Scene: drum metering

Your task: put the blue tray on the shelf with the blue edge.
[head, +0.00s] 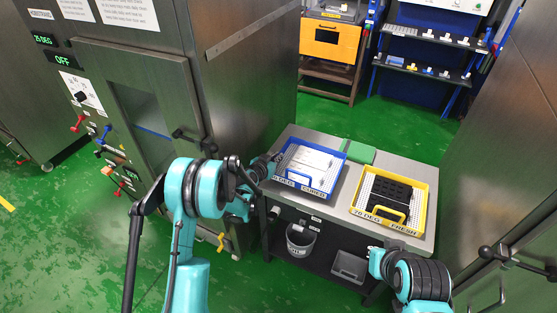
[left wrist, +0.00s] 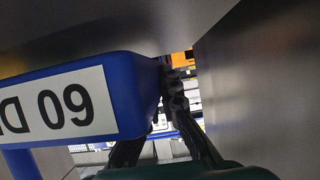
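The blue tray (head: 334,180) lies on the grey table, labelled as cured, with a handle on its front and pale contents. In the left wrist view its blue front wall (left wrist: 135,95) is close, with an upside-down "60" label. My left gripper (head: 268,166) is at the tray's left side; its dark fingers (left wrist: 170,95) converge at the side wall and look shut on it. One fingertip is partly hidden behind the tray. My right gripper (head: 375,260) is low by the table's front, away from the tray; its opening is unclear. A blue-framed shelf (head: 425,70) stands at the back right.
A yellow tray (head: 424,222) with dark blocks is at the table's right. A green pad (head: 360,152) lies behind. A bucket (head: 300,243) and grey bin (head: 349,266) sit under the table (head: 335,212). Steel cabinets flank both sides. Green floor is clear toward the orange cabinet (head: 330,42).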

